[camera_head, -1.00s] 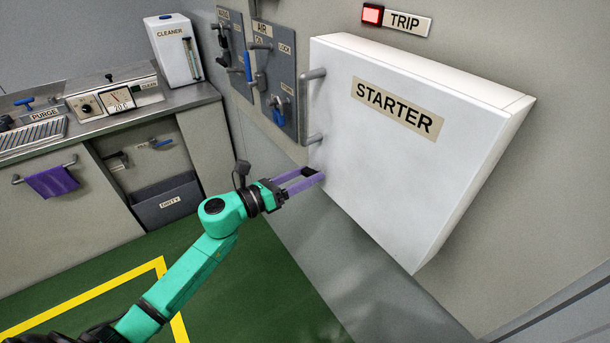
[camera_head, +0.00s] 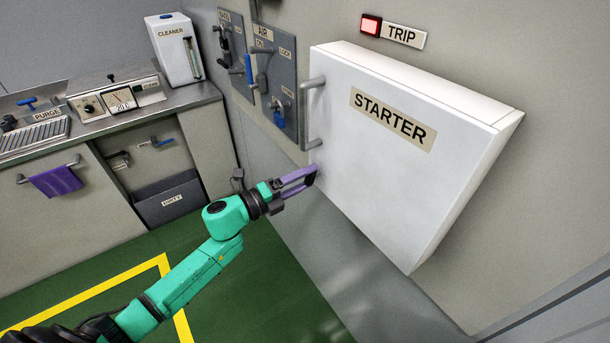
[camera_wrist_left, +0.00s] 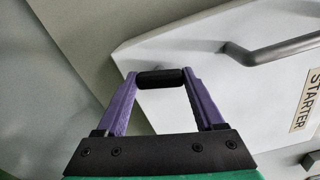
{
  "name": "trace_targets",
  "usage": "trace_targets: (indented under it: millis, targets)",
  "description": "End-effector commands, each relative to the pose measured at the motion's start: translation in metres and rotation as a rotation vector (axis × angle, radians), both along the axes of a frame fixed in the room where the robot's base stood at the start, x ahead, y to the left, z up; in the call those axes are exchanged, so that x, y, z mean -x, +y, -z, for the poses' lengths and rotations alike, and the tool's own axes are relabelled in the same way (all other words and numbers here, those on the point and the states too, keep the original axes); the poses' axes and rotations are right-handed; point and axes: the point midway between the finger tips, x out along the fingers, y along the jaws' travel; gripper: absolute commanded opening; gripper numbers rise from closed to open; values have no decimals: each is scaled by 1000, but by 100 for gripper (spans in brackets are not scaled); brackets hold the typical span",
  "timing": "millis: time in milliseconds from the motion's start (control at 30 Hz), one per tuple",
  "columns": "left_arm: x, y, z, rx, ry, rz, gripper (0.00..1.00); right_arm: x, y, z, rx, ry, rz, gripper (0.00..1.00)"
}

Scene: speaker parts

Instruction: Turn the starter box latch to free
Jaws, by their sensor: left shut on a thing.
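The white starter box (camera_head: 400,190) hangs on the wall with a STARTER label and a grey bar handle (camera_head: 309,110) along its left edge. The handle also shows in the left wrist view (camera_wrist_left: 270,50). My left gripper (camera_head: 311,173) is at the box's lower left corner. Its purple fingers are shut on a short black latch grip (camera_wrist_left: 160,77), which spans the gap between the fingertips in the left wrist view. The latch's mount is hidden, so I cannot tell its angle on the box. My right gripper is not in view.
A lit red TRIP button (camera_head: 371,25) is above the box. Grey AIR panels (camera_head: 275,80) with valves are on the wall to its left. A counter (camera_head: 130,116) with a white cleaner container (camera_head: 174,50) stands at the left. The green floor (camera_head: 255,300) below is clear.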

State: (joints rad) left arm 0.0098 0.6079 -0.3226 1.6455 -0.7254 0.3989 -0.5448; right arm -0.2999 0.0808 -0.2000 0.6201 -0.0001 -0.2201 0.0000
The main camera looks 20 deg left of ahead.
Motion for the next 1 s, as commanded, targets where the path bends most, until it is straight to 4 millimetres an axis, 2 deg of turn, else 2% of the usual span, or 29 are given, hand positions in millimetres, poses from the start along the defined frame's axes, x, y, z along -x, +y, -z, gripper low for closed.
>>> trace_targets:
  millis: [400, 1000]
  targets:
    - [-1, 1, -2, 180, 147, -3, 14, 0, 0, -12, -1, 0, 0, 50]
    - [-1, 1, 0, 213, 174, -3, 14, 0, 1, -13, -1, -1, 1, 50]
